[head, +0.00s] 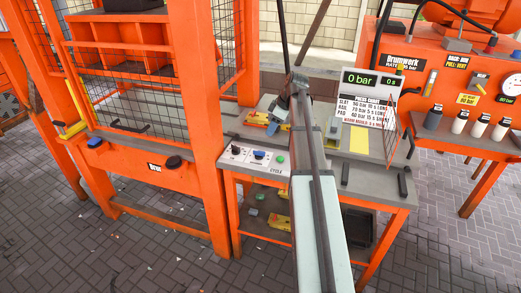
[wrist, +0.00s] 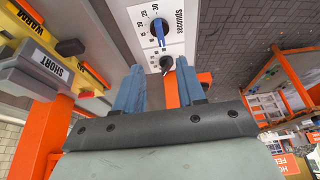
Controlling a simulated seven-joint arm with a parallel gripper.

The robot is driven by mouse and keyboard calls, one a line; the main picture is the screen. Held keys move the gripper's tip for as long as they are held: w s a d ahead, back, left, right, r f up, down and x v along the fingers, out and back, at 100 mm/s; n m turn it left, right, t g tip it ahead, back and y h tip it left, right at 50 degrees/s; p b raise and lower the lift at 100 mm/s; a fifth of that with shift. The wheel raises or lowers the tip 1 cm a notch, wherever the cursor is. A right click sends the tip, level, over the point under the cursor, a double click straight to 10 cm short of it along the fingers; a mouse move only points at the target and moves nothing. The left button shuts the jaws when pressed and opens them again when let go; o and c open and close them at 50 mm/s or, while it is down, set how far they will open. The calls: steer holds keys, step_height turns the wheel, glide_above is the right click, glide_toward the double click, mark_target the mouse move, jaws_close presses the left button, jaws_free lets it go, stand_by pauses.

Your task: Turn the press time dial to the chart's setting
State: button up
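In the head view, the press chart (head: 366,107) has several rows of bar and second values, hard to read, under a display (head: 372,81) showing 0 bar and 0 s.
The control panel (head: 255,158) also has a green button (head: 280,158). Left of the fingers are a grey block (wrist: 38,70) marked SHORT and a yellow part (wrist: 24,20) marked WARM. The orange press frame (head: 207,130) stands left of the panel.

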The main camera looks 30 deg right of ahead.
mark_target(259, 154)
steer(key=x, duration=1.3)
jaws_close()
